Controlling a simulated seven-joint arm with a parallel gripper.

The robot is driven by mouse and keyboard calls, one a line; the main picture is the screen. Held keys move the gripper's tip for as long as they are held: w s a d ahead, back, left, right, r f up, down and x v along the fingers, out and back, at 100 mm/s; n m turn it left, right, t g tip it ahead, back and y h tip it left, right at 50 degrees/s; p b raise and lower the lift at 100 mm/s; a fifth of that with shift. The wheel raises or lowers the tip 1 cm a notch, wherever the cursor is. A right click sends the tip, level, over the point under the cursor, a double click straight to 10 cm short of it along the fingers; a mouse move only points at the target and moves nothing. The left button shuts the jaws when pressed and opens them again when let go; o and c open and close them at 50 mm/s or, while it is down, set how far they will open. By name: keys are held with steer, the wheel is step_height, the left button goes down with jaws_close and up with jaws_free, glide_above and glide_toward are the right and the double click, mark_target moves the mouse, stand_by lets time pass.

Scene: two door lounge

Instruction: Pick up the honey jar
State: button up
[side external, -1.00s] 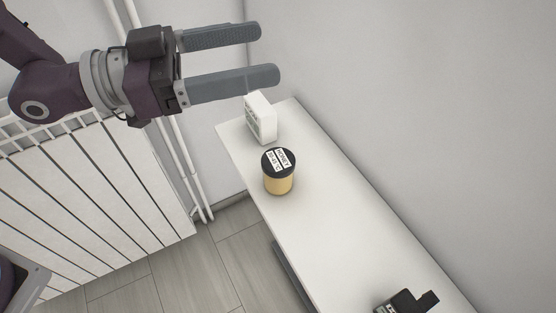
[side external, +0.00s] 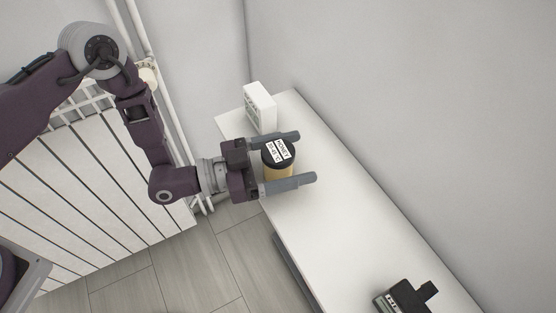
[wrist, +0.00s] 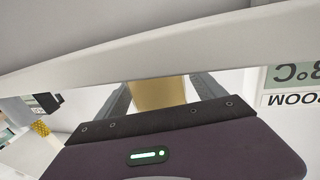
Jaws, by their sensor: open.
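The honey jar (side external: 279,160) stands upright on the white shelf, with a black lid, a white label on top and a yellow-gold body. My gripper (side external: 307,157) is open, with one finger on each side of the jar and some room beside it. In the wrist view the gold body of the honey jar (wrist: 157,94) shows between the two grey fingers of my gripper (wrist: 160,98). A pale bar across that view hides its upper part.
The white shelf (side external: 350,220) runs along the grey wall, mostly bare. A white box-like device with a display (side external: 259,106) stands just behind the jar; its display shows in the wrist view (wrist: 296,76). A black device (side external: 408,297) lies at the near end. A white radiator (side external: 90,190) is at left.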

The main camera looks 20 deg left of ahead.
jaws_close()
stand_by(0.3)
steer(key=shift+r, duration=0.15)
